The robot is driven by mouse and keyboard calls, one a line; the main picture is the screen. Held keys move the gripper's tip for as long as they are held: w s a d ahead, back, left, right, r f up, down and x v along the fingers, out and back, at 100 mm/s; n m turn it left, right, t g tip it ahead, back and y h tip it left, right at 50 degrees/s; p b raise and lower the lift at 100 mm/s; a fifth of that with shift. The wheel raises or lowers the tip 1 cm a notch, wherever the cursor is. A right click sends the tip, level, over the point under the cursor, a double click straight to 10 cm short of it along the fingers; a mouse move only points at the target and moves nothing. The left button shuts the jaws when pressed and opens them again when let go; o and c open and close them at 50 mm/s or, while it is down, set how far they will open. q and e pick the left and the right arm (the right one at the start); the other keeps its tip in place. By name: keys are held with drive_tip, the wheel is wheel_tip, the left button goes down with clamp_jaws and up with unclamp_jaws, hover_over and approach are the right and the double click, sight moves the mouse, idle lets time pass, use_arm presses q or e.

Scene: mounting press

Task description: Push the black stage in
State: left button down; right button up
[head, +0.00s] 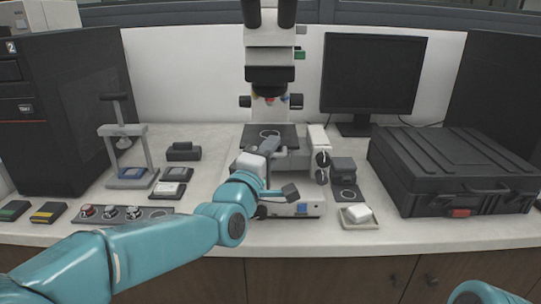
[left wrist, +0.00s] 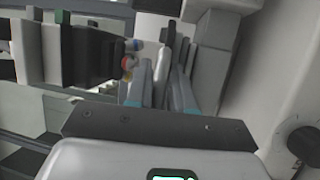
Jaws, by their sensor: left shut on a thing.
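The black stage (head: 284,131) is a flat dark plate with a pale ring on it, on the microscope (head: 270,55) under its lenses. My left gripper (head: 270,148) reaches in from the front left, with its fingers at the stage's front edge. In the left wrist view the fingers (left wrist: 163,85) stand close together around a narrow pale piece (left wrist: 161,68). I cannot tell for sure what part this is. My gripper hides part of the stage's front. Only a teal piece of my right arm shows at the bottom right, without its gripper.
The microscope's knobs (head: 322,159) stand just right of the gripper. A small press (head: 126,140) and several small items are at left. The front counter edge is mostly clear.

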use_arm(q)
drive_tip(key=shift+r, duration=0.3)
drive_tip(key=c, duration=1.2)
unclamp_jaws()
drive_tip(key=shift+s, duration=0.2)
drive_tip(key=shift+o, duration=0.2)
drive_tip(key=shift+f, duration=0.15)
drive_tip(key=b+v, duration=0.2)
drive_tip(key=v, duration=1.4)
drive_tip(key=shift+s, duration=0.15)
drive_tip(key=shift+a+f, duration=0.1)
